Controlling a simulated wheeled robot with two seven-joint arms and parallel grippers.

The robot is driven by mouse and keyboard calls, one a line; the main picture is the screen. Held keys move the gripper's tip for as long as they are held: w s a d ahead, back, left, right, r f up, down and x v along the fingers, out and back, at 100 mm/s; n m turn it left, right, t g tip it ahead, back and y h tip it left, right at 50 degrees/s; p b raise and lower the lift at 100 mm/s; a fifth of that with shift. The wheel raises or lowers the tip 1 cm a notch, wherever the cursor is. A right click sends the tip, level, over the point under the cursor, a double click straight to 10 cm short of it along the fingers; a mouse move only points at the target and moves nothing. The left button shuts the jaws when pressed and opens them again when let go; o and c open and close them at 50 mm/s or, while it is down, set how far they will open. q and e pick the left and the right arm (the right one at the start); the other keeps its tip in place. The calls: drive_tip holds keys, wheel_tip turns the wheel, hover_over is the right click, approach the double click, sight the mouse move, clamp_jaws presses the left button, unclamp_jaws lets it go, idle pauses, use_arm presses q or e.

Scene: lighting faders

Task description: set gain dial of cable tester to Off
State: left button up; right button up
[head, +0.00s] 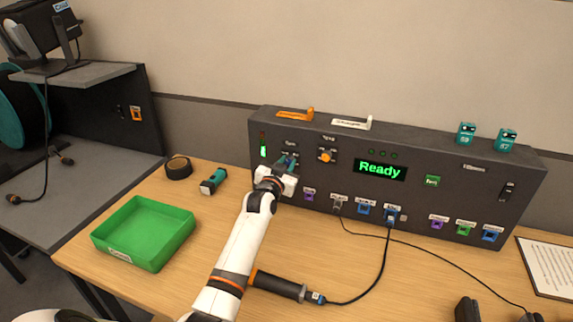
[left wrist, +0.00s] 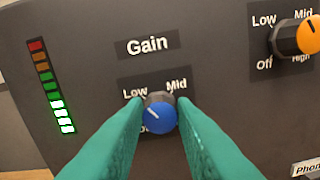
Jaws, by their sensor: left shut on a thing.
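The cable tester (head: 410,205) is a dark grey panel at the back of the table, with a green "Ready" display (head: 380,170). Its gain dial (left wrist: 158,117) is a blue knob under the "Gain" label in the left wrist view. "Low" shows at its upper left and "Mid" at its upper right. My right gripper is not in view.
An orange dial (left wrist: 314,36) sits to the right of the gain dial. A lit level bar (left wrist: 51,87) is on the left. A green tray (head: 143,232), a teal-and-black cylinder (head: 213,181) and a tape roll (head: 178,167) lie left of my arm. Cables run across the table's front right.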

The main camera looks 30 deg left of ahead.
use_arm(q)
drive_tip(key=n+p, duration=0.1)
drive_tip(key=n, duration=0.3)
drive_tip(key=shift+n, duration=0.3)
drive_tip(key=n+p, duration=0.1)
drive_tip(key=n, duration=0.4)
drive_tip(key=shift+a, duration=0.1)
drive_tip(key=n+p, duration=0.1)
drive_tip(key=n, duration=0.4)
drive_tip(key=shift+f+n, duration=0.1)
drive_tip(key=shift+n, duration=2.6)
drive_tip(key=shift+f, duration=0.1)
drive_tip(key=o, duration=1)
